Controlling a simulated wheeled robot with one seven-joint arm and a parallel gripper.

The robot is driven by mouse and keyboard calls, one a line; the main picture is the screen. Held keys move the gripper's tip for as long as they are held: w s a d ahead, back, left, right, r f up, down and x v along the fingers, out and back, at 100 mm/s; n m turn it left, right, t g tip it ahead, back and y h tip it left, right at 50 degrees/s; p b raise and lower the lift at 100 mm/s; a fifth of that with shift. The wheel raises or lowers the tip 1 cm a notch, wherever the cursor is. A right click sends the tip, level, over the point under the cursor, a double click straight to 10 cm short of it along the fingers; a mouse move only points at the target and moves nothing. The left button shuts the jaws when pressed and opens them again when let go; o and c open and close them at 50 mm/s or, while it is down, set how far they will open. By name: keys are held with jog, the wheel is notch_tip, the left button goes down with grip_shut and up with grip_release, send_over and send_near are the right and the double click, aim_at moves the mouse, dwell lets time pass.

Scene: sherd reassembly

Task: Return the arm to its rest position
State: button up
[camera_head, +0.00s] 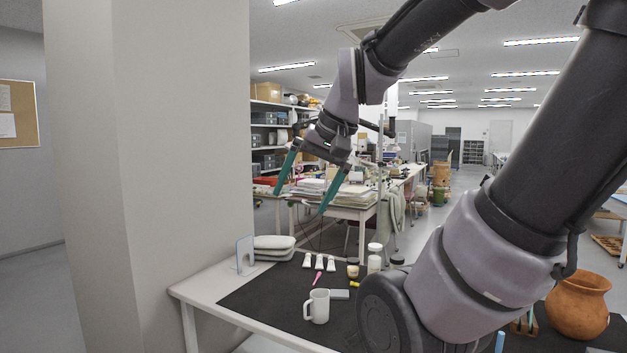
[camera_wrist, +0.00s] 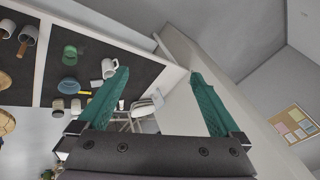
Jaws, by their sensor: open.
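My gripper (camera_head: 308,190) is raised in the air above the far left part of the table (camera_head: 200,287), with its two teal fingers spread apart and nothing between them. In the wrist view my gripper (camera_wrist: 160,85) also shows open and empty, its fingers at either side of the lower middle. My dark arm reaches across the right half of the head view and hides part of the table.
A dark mat (camera_head: 262,297) on the table bears a white mug (camera_head: 318,306), white tubes (camera_head: 319,262) and a white jar (camera_head: 374,260). A clay pot (camera_head: 578,304) stands at right. A wide pillar (camera_head: 160,150) rises at left, beside the table.

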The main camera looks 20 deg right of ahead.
jog(key=shift+s+d+r+t+h, duration=0.2)
jog(key=shift+d+r+t+h, duration=0.05)
jog(key=shift+d+r+t, duration=0.25)
jog(key=shift+s+d+r+t+h, duration=0.15)
jog(key=shift+d+r+t+h, duration=0.15)
jog(key=shift+r+t, duration=0.25)
